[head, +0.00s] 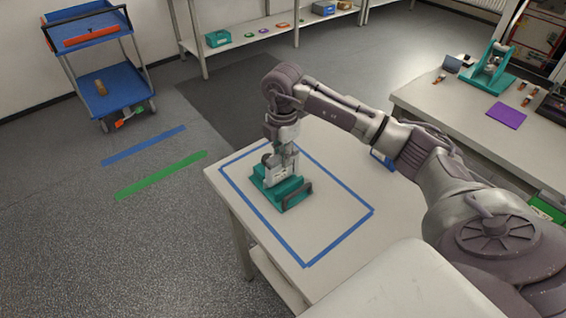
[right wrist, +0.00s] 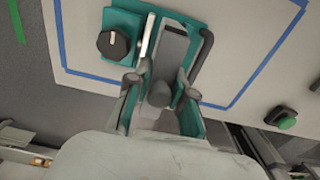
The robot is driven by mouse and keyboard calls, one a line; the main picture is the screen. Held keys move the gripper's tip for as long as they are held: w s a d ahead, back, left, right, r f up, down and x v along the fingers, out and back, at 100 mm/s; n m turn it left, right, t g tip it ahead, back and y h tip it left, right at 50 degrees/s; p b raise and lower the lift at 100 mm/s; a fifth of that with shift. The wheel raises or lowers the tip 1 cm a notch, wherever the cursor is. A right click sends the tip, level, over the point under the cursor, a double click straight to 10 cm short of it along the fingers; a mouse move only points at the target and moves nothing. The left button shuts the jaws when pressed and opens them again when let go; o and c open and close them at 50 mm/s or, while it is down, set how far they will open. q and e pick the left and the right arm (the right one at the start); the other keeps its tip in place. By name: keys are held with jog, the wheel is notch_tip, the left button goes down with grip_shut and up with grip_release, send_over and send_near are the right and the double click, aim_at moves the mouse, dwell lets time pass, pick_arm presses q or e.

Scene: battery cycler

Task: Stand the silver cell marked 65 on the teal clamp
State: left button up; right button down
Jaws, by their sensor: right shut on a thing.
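The teal clamp (head: 262,184) stands on the white table inside a blue tape outline. It has a dark knob (right wrist: 113,44), a grey upright block (right wrist: 172,48) and a black handle (head: 297,196). My right gripper (head: 286,160) points down over the clamp. In the right wrist view its two fingers (right wrist: 160,88) close around a grey rounded thing (right wrist: 159,94), which looks like the silver cell. Most of the cell is hidden by the fingers, and no 65 can be read. I cannot tell whether its foot touches the clamp. My left gripper is out of view.
A green button (right wrist: 286,121) shows at the right wrist view's edge. At right, another bench holds a teal device (head: 487,75) and a purple mat (head: 506,115). A blue cart (head: 112,87) stands back left.

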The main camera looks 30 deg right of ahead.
notch_tip(320, 180, down, 3)
jog(key=shift+f+p, duration=0.2)
jog(key=shift+p, duration=0.4)
jog(key=shift+f, duration=0.2)
jog(key=shift+f, duration=0.15)
jog(key=c, duration=1)
grip_release()
jog(key=shift+s, duration=0.1)
